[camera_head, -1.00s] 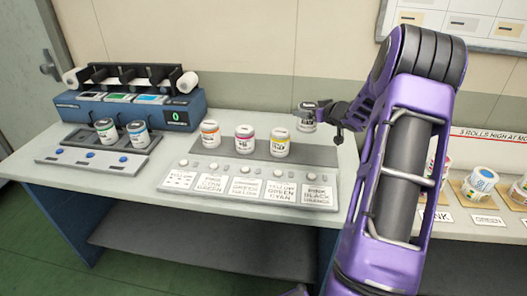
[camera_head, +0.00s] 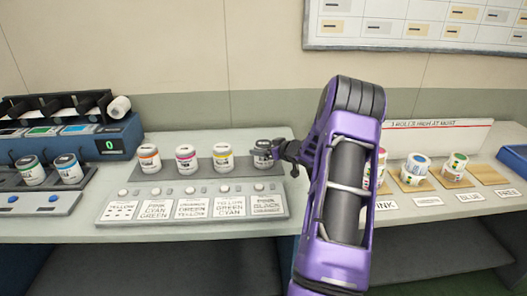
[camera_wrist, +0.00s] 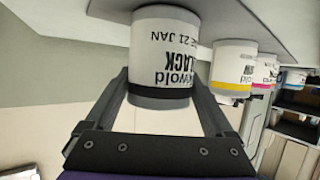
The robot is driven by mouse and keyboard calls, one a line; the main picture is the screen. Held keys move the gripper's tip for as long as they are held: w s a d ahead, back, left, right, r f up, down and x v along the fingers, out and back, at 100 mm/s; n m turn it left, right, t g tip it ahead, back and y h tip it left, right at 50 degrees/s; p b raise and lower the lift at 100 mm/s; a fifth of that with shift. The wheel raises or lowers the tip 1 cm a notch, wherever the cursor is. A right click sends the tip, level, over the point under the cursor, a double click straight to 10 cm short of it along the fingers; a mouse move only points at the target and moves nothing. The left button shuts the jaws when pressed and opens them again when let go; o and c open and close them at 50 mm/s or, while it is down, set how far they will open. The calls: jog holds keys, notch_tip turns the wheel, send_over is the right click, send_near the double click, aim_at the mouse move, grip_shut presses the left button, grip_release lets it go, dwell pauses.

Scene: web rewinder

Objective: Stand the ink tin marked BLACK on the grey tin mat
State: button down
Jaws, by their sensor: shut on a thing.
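The ink tin marked BLACK (camera_head: 263,153) is upright at the right end of the grey tin mat (camera_head: 206,167). My gripper (camera_head: 279,150) is shut on it from the right. In the wrist view, which is upside down, the white BLACK tin (camera_wrist: 165,50) sits between my fingers (camera_wrist: 165,105), with its base close to the mat (camera_wrist: 215,15). I cannot tell whether the base touches the mat. Orange (camera_head: 149,158), magenta (camera_head: 187,160) and yellow (camera_head: 223,158) banded tins stand in a row on the mat to its left.
A panel with knobs and labels (camera_head: 190,207) runs along the front of the mat. A blue machine (camera_head: 105,145) and two more tins (camera_head: 50,170) are at the left. Label rolls (camera_head: 415,168) on wooden pads stand right of my arm.

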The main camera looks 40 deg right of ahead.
jog(key=shift+r, duration=0.1)
grip_release()
jog(key=shift+f, duration=0.25)
jog(key=shift+r, duration=0.2)
jog(key=shift+s+r, duration=0.2)
jog(key=shift+s, duration=0.05)
jog(key=p+v, duration=0.1)
jog(key=v, duration=1)
jog(key=shift+s, duration=0.25)
jog(key=shift+w, duration=0.1)
